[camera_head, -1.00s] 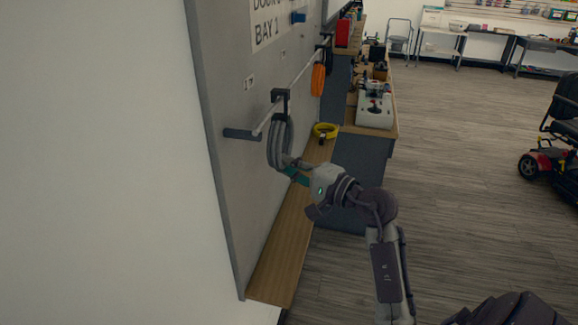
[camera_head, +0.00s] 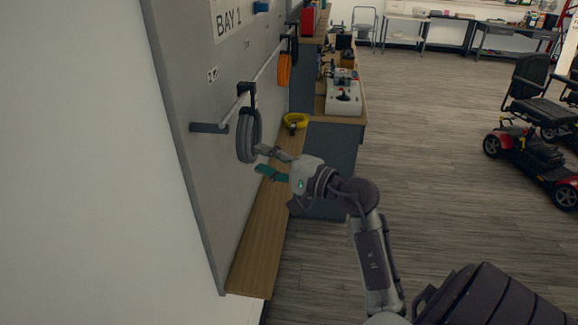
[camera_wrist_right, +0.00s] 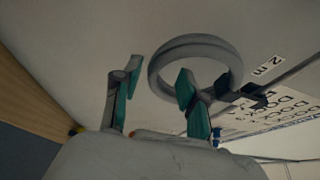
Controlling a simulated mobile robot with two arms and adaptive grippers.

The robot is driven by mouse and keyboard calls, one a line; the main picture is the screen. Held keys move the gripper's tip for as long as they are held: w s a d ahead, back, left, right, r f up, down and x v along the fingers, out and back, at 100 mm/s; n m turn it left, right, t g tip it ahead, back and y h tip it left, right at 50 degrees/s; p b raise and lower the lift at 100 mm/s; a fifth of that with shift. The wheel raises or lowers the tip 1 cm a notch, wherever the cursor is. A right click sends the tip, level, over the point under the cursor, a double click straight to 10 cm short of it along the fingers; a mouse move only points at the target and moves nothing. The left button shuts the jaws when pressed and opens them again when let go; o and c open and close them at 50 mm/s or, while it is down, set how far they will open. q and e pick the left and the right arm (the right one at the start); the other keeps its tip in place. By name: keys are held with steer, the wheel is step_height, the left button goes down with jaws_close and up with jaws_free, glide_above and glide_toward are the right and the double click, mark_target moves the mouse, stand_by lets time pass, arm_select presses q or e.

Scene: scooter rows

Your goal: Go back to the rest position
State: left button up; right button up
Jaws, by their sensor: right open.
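My right gripper (camera_head: 267,163) is open in the head view, beside the lower part of a grey coiled cable (camera_head: 246,140). The coil hangs from a black hook (camera_head: 246,92) on the rail along the grey wall panel. In the right wrist view, the two teal-padded fingers of my right gripper (camera_wrist_right: 158,95) stand apart with nothing held between them. The grey coil (camera_wrist_right: 163,85) shows behind the right-hand finger there. I cannot tell whether that finger touches it. My left gripper is in neither view.
A wooden ledge (camera_head: 262,240) runs below the panel, with a yellow coil (camera_head: 295,121) farther back. An orange coil (camera_head: 284,70) hangs deeper along the rail. A workbench (camera_head: 340,117) holds equipment. Scooters (camera_head: 535,150) stand at the right. The floor between is open.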

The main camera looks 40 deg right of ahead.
steer(key=v, duration=1)
steer(key=shift+r, duration=0.15)
